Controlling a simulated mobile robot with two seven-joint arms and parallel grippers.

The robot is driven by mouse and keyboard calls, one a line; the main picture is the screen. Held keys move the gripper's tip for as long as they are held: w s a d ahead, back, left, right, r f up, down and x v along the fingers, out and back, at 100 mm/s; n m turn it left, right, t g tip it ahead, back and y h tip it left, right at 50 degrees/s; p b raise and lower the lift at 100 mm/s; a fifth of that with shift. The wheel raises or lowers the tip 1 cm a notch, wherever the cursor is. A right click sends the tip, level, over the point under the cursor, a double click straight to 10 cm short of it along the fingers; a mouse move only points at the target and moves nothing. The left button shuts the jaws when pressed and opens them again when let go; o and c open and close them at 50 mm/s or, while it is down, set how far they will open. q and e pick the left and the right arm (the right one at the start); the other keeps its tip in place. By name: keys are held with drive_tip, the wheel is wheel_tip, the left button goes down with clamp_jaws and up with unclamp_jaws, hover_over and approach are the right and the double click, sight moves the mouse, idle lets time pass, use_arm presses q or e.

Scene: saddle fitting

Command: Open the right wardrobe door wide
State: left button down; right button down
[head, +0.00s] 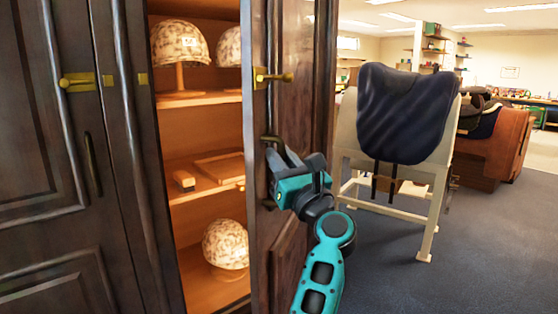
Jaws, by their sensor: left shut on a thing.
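The right wardrobe door (289,110) is dark wood and stands ajar, swung outward so that the lit interior shows at its left. It has a brass latch (272,76) high up and a dark vertical handle (268,140) below it. My left gripper (273,172) is shut on this handle, hiding its middle part. The left wardrobe door (30,135) is closed, with its own brass latch (77,82) and dark handle (91,160). My right gripper is not in view.
Inside the wardrobe, patterned helmets (180,43) and small wooden pieces rest on shelves (205,98). A dark saddle (405,112) sits on a pale wooden stand (434,215) to the right of the door. Grey floor (480,250) is clear in front of the stand.

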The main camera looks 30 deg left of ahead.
use_arm(q)
drive_tip(key=shift+w+d+r, duration=0.15)
drive_tip(key=shift+d+r, duration=0.1)
drive_tip(key=shift+d, duration=0.05)
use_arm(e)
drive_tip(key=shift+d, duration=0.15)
use_arm(q)
drive_tip(key=c, duration=1.4)
unclamp_jaws()
drive_tip(key=shift+f, duration=0.15)
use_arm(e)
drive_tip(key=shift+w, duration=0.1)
use_arm(q)
drive_tip(key=shift+f, duration=0.1)
